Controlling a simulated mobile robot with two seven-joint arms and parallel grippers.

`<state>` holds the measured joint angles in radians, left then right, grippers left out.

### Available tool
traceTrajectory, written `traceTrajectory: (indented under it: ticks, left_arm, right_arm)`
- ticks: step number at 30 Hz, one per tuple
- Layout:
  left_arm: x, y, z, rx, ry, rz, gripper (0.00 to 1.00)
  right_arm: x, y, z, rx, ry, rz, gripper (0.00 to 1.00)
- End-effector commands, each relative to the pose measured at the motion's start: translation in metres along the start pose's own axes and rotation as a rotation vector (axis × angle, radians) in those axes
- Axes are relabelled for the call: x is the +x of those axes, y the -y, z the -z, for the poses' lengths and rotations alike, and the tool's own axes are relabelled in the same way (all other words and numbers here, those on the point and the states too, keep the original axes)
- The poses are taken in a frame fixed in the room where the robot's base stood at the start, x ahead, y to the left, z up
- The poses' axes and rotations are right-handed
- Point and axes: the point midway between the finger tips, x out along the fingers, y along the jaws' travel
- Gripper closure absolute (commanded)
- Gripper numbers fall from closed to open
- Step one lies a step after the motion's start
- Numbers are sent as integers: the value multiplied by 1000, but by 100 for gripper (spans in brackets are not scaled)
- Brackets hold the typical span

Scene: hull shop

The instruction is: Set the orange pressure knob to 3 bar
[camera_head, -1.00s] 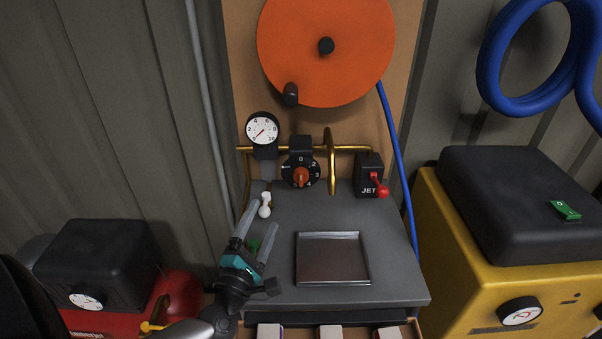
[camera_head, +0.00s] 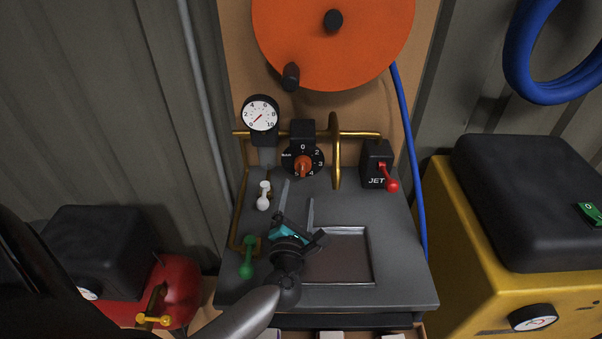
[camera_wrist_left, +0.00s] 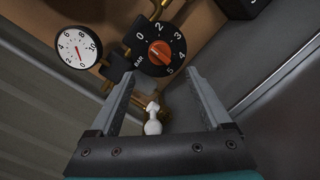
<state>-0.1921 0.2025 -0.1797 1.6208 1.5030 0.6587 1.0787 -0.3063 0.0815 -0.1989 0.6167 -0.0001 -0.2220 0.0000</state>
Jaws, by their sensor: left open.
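The orange pressure knob (camera_head: 302,168) sits at the centre of a black dial (camera_head: 317,155) with numbers around it, on the brass pipe at the back of the grey bench. In the left wrist view, the knob (camera_wrist_left: 160,52) is ahead of the jaws; I cannot tell its exact setting. My left gripper (camera_head: 298,192) is open and empty, its fingers pointing towards the dial from the near side, apart from the knob. In the left wrist view the open fingers (camera_wrist_left: 163,76) spread below the dial. My right gripper is not in view.
A round gauge (camera_head: 260,115) stands left of the dial, its needle at the low end. A white lever (camera_head: 263,197) and a green lever (camera_head: 247,260) are left of my gripper. A red JET lever (camera_head: 390,178) is at right. A metal tray (camera_head: 350,272) lies on the bench.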

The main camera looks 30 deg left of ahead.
Motion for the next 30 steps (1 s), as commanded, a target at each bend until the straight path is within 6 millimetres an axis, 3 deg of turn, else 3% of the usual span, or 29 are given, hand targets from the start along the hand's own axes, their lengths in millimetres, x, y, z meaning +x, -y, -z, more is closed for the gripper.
traceTrajectory:
  ticks: [6, 13, 19, 28, 30]
  left_arm:
    - [41, -1, 0, 2, 2, -3, 18]
    - [71, 0, 0, 2, 1, -2, 18]
    - [82, 0, 1, 1, 0, -1, 18]
    - [84, 0, 0, 2, 0, 0, 18]
    - [84, 0, 0, 2, 0, -1, 25]
  right_arm:
    - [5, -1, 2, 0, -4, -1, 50]
    - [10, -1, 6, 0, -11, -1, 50]
    - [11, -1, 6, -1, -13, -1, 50]
    - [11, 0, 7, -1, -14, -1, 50]
    - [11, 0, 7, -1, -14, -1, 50]
